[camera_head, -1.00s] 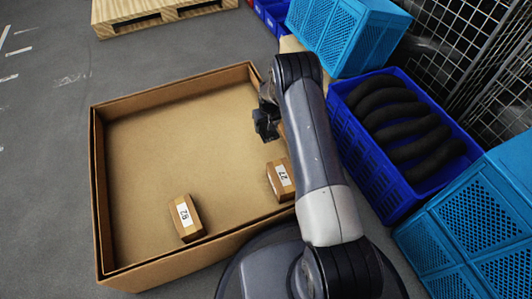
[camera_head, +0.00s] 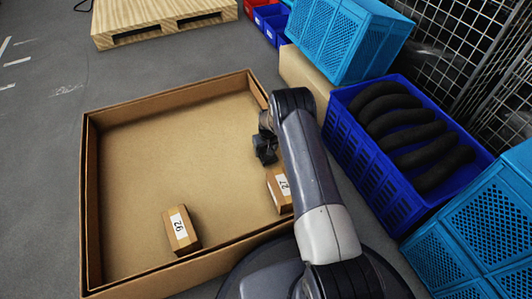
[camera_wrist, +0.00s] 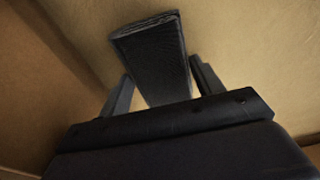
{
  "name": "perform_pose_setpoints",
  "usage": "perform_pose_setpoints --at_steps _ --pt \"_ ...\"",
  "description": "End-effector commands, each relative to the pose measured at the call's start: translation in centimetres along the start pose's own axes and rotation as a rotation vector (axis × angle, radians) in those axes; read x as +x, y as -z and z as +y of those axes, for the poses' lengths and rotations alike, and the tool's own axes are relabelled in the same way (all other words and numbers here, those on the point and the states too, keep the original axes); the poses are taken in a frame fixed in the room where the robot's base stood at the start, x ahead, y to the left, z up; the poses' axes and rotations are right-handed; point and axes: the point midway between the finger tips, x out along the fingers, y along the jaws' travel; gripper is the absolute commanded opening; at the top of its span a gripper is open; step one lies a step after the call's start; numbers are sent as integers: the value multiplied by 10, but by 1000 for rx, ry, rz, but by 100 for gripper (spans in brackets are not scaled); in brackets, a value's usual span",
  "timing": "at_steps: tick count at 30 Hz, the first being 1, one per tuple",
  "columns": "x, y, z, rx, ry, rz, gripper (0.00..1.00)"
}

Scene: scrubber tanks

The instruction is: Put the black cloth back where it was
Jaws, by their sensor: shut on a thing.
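The black cloth (camera_wrist: 152,55) is a dark, ribbed, flat piece between the two fingers of my gripper (camera_wrist: 160,78) in the wrist view. My gripper is shut on it. In the head view my gripper (camera_head: 265,150) hangs over the right side of the large open cardboard box (camera_head: 88,200). There the cloth cannot be told apart from the dark fingers. Tan box floor and wall show behind the cloth in the wrist view.
Two brown blocks labelled 92 (camera_head: 182,232) and 27 (camera_head: 279,190) sit in the cardboard box. A blue crate (camera_head: 365,160) with several black rolls (camera_head: 408,131) stands right of my arm. Light-blue crates (camera_head: 350,38) and a pallet (camera_head: 165,22) stand around. Floor at left is clear.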

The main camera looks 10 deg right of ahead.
Motion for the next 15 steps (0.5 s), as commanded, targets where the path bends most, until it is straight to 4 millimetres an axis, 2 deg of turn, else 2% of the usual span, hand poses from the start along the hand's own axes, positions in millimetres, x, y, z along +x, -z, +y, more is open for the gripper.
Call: perform_pose_setpoints --at_steps 1,11,12,15 --pt "6 0 0 0 0 1 38" --pt "6 -1 0 0 0 0 38" --pt "7 -1 0 0 0 1 63" --pt "6 0 0 0 0 1 72"
